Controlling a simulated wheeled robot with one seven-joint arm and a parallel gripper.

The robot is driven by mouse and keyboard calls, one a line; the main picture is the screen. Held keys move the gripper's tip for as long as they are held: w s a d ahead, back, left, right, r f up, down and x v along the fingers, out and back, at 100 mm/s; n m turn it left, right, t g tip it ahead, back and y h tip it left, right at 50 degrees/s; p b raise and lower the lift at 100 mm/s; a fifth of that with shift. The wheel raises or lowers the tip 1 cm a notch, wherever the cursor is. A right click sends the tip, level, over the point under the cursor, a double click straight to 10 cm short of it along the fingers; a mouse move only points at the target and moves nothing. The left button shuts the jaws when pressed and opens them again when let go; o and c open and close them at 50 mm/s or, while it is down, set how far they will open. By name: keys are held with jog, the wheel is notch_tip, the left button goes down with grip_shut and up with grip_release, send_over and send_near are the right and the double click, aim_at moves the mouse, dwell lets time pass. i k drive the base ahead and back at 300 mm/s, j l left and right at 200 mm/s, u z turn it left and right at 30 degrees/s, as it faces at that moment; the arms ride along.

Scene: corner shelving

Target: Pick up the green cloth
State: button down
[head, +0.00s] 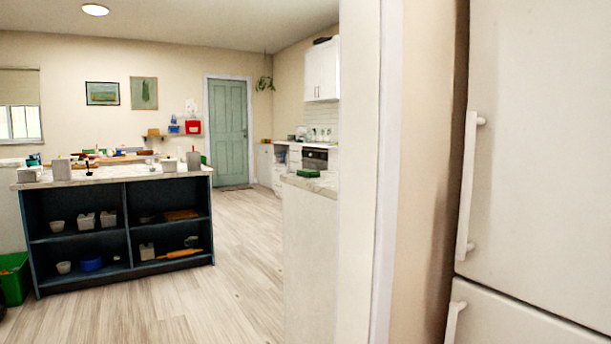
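A small, flat green thing (308,173), which looks like the green cloth, lies on the near end of a pale countertop (322,183) right of the middle of the head view. It is too small and far to make out its folds. Other green bits show on the island at left, too small to tell what they are. My gripper is not in view.
A white fridge (540,130) and a wall edge (378,180) fill the right side. A dark shelf island (128,222) with bowls and boxes stands at left, beside a green bin (15,278). Wooden floor (215,290) is clear between island and counter, leading to a green door (228,130).

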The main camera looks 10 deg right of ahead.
aim_at(304, 173)
jog(key=z, duration=4.3)
jog(key=u, duration=4.2)
jog(key=i+j, duration=0.35)
jog(key=i, duration=0.2)
jog(key=i+j, duration=0.35)
jog(key=i, duration=0.15)
jog(key=i+j, duration=0.3)
jog(key=i, duration=0.25)
jog(key=i+j+u, duration=0.1)
jog(key=i+j, duration=0.25)
jog(key=i, duration=0.2)
